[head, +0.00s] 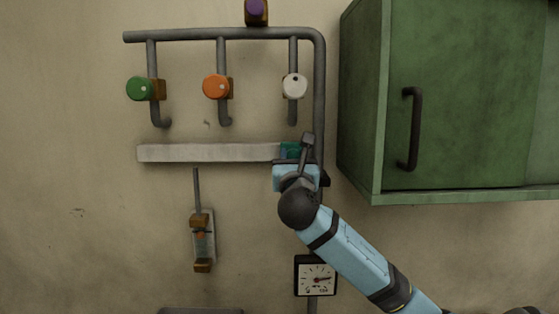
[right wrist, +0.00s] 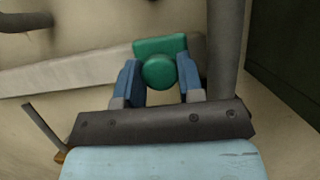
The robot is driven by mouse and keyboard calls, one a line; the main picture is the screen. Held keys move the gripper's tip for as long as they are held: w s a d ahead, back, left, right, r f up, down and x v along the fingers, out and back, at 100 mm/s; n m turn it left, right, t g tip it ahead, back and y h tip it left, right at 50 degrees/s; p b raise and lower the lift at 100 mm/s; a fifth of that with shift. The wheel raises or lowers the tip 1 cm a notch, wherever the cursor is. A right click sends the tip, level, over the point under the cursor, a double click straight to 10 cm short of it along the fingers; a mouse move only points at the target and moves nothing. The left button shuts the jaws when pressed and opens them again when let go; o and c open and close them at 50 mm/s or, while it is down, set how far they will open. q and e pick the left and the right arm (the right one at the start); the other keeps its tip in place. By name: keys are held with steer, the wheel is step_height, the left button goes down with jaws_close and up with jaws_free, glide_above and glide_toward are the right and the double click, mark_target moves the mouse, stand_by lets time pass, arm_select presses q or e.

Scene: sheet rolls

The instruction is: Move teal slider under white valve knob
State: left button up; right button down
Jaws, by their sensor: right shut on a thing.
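The teal slider (head: 290,150) is at the right end of the pale rail (head: 205,153), below the white valve knob (head: 294,86). In the right wrist view the slider (right wrist: 160,48) shows a flat plate with a round knob in front. My right gripper (right wrist: 160,80) has its blue fingers on both sides of that round knob and is shut on it. In the head view the gripper (head: 297,158) covers part of the slider and the rail's right end. The white knob hangs on the rightmost short pipe. My left gripper is not in view.
A green knob (head: 139,88) and an orange knob (head: 216,87) are left of the white one. A vertical grey pipe (head: 319,105) runs close to the right gripper. A green cabinet (head: 450,95) stands at right. A gauge (head: 315,276) and a lever switch (head: 202,240) are lower.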

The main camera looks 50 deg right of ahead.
steer(key=shift+w+a+f, duration=0.1)
steer(key=c, duration=0.9)
jaws_free()
steer(key=shift+o, duration=0.7)
steer(key=shift+w, duration=0.1)
